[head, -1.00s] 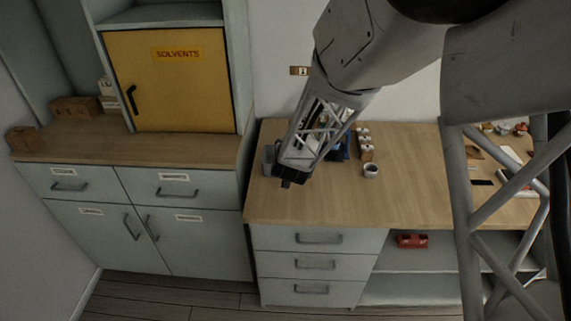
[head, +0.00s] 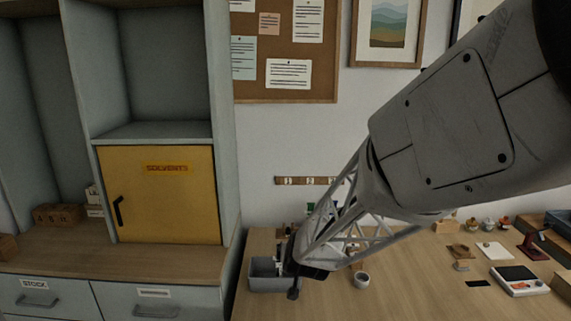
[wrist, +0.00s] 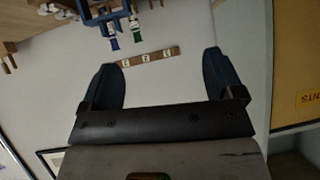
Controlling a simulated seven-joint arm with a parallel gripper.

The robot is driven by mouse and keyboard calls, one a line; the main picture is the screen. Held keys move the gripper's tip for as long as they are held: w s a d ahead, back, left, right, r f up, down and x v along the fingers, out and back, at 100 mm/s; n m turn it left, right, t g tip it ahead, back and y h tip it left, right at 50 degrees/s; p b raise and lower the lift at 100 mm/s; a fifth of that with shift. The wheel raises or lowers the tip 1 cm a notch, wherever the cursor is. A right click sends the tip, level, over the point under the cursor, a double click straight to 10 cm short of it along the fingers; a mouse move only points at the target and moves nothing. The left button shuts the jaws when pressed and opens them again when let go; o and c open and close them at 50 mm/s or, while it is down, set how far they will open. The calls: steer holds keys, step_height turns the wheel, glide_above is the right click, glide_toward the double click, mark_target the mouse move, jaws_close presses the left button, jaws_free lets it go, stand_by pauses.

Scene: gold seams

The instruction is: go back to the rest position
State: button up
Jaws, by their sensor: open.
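My gripper (wrist: 160,76) shows in the wrist view with its two dark blue fingers wide apart and nothing between them. In the head view my gripper (head: 292,278) is at the end of the lattice arm, over the left part of the wooden worktop (head: 400,298) and in front of a grey bin (head: 268,277). The arm hides part of the worktop behind it.
A yellow solvents cabinet (head: 160,200) stands at the left. A small white cup (head: 361,280) is right of the gripper. A numbered rail (head: 305,181) is on the wall. Tubes in a blue rack (wrist: 98,10) show in the wrist view. A scale (head: 519,280) stands at the right.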

steer(key=s+d+r+g, duration=0.2)
steer(key=s+d, duration=0.3)
steer(key=s, duration=0.6)
steer(key=s+d+r+g+h, duration=0.1)
steer(key=s+d+r+g, duration=0.2)
steer(key=s, duration=0.9)
steer(key=s+d+r+g, duration=0.3)
steer(key=s+d+r, duration=0.3)
steer(key=s, duration=0.6)
steer(key=shift+s+d+m+h, duration=0.2)
steer(key=shift+d+m+h, duration=0.15)
steer(key=shift+d, duration=0.5)
